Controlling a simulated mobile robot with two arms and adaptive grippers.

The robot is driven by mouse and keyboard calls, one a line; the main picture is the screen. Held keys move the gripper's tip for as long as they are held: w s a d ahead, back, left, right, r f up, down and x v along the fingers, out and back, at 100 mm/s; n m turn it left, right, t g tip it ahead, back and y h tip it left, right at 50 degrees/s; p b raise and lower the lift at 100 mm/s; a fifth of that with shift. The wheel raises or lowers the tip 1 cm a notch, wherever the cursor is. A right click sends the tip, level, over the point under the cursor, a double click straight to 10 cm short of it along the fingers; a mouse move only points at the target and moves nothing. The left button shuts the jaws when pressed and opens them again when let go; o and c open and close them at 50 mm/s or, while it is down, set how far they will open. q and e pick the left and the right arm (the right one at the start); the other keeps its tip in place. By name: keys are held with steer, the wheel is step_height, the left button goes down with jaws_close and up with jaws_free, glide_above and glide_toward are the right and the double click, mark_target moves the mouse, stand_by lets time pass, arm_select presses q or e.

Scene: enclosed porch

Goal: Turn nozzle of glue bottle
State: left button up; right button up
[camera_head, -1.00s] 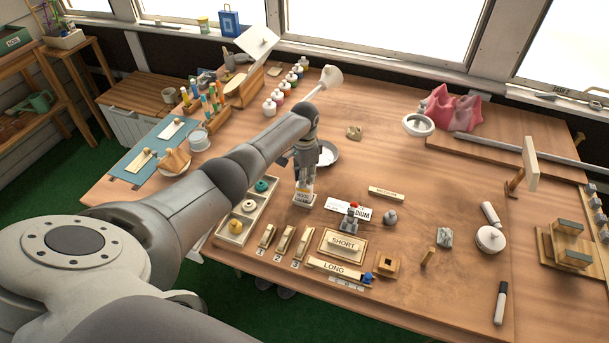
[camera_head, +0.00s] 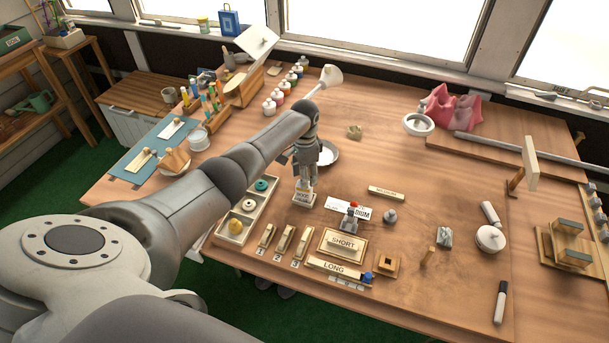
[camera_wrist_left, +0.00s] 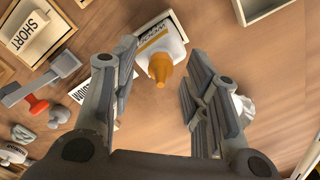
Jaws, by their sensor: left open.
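The glue bottle (camera_wrist_left: 160,42) is white with a label and an orange nozzle (camera_wrist_left: 160,68). In the left wrist view it stands between the open fingers of my left gripper (camera_wrist_left: 160,85), with a gap to each side of the nozzle. In the head view the bottle (camera_head: 303,198) stands on the table, and my left gripper (camera_head: 304,180) is directly above it, pointing down and hiding most of its top. My right gripper is not in view.
A compartment tray (camera_head: 233,241) lies left of the bottle. Wooden blocks and the SHORT tray (camera_head: 342,258) are in front.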

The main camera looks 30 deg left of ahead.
arm_select(q)
step_height(320, 180, up, 12)
steer(key=shift+f, duration=0.25)
stand_by(0.5)
